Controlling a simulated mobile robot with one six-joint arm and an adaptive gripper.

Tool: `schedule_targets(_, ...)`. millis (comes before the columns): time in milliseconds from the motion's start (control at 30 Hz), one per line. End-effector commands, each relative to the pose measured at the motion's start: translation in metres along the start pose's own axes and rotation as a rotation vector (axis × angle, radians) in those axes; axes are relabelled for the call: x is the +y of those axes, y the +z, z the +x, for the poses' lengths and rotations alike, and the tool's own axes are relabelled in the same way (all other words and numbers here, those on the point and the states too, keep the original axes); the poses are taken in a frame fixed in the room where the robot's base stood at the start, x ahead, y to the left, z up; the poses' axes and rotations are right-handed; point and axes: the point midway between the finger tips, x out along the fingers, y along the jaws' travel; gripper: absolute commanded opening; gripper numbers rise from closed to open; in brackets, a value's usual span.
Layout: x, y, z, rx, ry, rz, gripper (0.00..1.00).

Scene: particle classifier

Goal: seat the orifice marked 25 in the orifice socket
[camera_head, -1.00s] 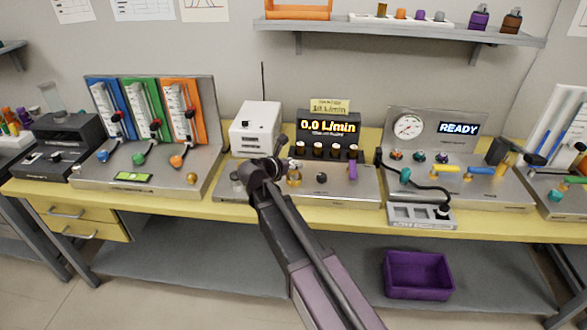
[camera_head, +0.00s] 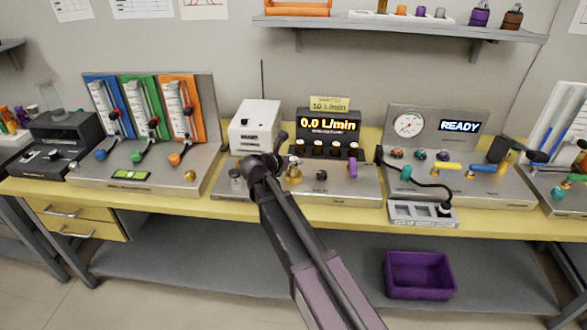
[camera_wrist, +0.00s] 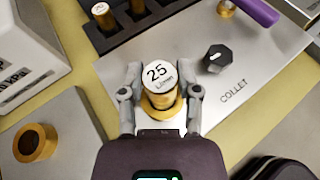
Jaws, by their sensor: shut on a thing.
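The orifice marked 25 (camera_wrist: 158,76) is a brass cylinder with a white top, seen from above in the wrist view. My gripper (camera_wrist: 160,84) is shut on it, one finger on each side. A wider brass ring (camera_wrist: 162,101) shows just beneath it; I cannot tell whether the orifice is inside this ring or above it. The ring stands on the steel plate marked COLLET (camera_wrist: 228,92), beside a black knob (camera_wrist: 216,58). In the head view, brass (camera_head: 294,174) shows beside my gripper (camera_head: 290,158), which my arm partly hides.
A dark rack (camera_wrist: 122,36) holds other brass orifices, one marked 20 (camera_wrist: 100,9). A brass ring with a dark opening (camera_wrist: 36,143) lies at left. A white box (camera_head: 254,124) stands behind my arm. A purple handle (camera_head: 353,167) is right of the knob. The display (camera_head: 329,126) reads 0.0 L/min.

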Motion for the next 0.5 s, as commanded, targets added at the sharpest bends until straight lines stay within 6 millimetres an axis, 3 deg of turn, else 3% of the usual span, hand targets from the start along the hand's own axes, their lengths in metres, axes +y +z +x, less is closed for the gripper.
schedule_targets(200, 0.0002, -0.0162, 0.0064, -0.001, 0.000, 0.000, 0.00)
schedule_targets(500, 0.0004, -0.0163, 0.0062, -0.001, 0.001, -0.001, 0.00)
